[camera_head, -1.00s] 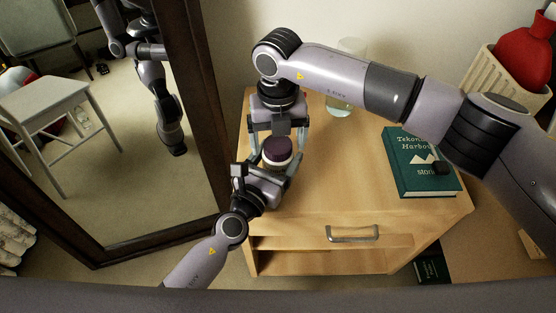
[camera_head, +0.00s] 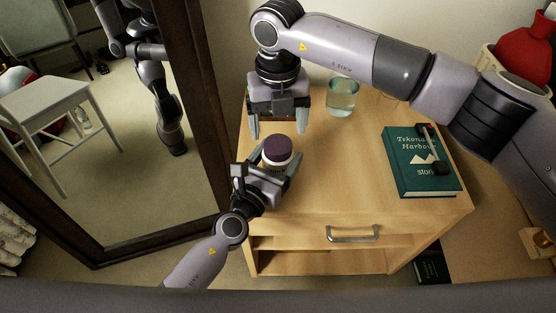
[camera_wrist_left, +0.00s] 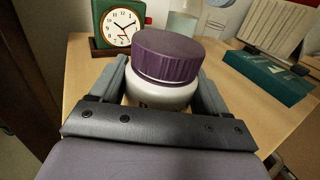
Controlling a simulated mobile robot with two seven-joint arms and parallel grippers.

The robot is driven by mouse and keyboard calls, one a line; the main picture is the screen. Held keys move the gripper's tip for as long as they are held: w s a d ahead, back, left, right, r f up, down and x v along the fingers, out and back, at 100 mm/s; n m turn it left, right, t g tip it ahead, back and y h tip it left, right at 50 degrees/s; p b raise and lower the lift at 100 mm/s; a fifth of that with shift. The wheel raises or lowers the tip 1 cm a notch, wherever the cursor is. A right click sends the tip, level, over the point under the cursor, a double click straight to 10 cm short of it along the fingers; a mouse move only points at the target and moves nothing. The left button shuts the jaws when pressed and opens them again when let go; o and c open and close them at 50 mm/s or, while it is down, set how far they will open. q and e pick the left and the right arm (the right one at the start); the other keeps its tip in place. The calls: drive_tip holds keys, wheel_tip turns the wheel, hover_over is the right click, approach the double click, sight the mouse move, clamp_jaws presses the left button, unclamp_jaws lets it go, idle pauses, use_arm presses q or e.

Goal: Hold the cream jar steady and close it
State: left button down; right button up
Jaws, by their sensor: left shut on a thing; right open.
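The cream jar (camera_head: 274,162) is white with a purple lid (camera_head: 278,149), and it stands upright at the left front of the wooden cabinet top. In the left wrist view the lid (camera_wrist_left: 166,56) sits on top of the white jar body (camera_wrist_left: 160,94); whether it is fully tightened I cannot tell. My left gripper (camera_head: 280,172) is shut on the jar body, with a finger on each side. My right gripper (camera_head: 279,130) is open and empty, behind and above the lid, apart from it.
A green book (camera_head: 412,174) with a dark object on it lies at the right of the cabinet top (camera_head: 340,180). A glass of water (camera_head: 341,97) stands at the back. A green clock (camera_wrist_left: 120,25) stands behind the jar. A large mirror stands left of the cabinet.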

sight(278, 144)
wheel_tip(278, 144, up, 3)
drive_tip(key=n, duration=0.7)
drive_tip(key=shift+r, duration=0.2)
drive_tip(key=shift+f, duration=0.1)
drive_tip(key=shift+f, duration=3.95)
drive_tip(key=c, duration=1.1)
drive_tip(key=o, duration=1.3)
drive_tip(key=shift+c, duration=0.2)
